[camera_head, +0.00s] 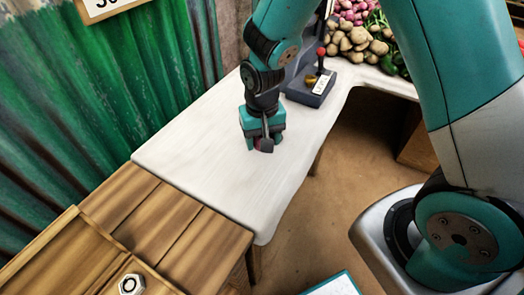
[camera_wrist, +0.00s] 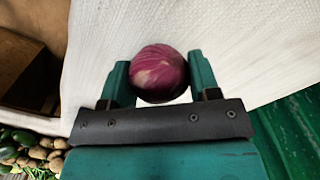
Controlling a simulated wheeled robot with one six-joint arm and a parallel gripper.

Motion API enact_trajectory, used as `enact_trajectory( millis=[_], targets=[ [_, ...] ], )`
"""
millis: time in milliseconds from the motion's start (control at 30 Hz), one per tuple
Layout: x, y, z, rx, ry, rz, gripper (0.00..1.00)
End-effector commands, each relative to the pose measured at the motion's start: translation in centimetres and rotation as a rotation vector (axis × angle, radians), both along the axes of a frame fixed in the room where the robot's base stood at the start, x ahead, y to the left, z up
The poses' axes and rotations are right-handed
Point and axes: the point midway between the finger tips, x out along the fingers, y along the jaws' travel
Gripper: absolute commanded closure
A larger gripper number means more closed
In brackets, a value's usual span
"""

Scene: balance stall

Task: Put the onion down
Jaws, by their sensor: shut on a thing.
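A purple-red onion (camera_wrist: 159,73) sits between the two fingers of my gripper (camera_wrist: 160,84) in the wrist view. My gripper is shut on it. In the head view my gripper (camera_head: 262,146) points down over the white cloth-covered table (camera_head: 210,165), and only a little of the onion shows by the fingertips. The white cloth lies just below the onion. I cannot tell whether the onion touches it.
Behind my gripper stands a dark scale-like device (camera_head: 311,89) with a red knob. Potatoes (camera_head: 355,44) and other vegetables are heaped at the back right. The cloth's left part is clear.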

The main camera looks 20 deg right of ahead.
Motion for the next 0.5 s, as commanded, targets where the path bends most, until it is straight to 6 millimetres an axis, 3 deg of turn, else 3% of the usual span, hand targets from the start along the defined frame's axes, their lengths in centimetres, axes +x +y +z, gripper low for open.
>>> enact_trajectory(
  millis=[167,400,500],
  targets=[
    [0.0,0.0,-1.3,0.0,0.0,0.0,0.69],
    [0.0,0.0,-4.5,0.0,0.001,0.0,0.69],
    [0.1,0.0,-4.6,0.001,-0.002,0.0,0.69]
  ],
)
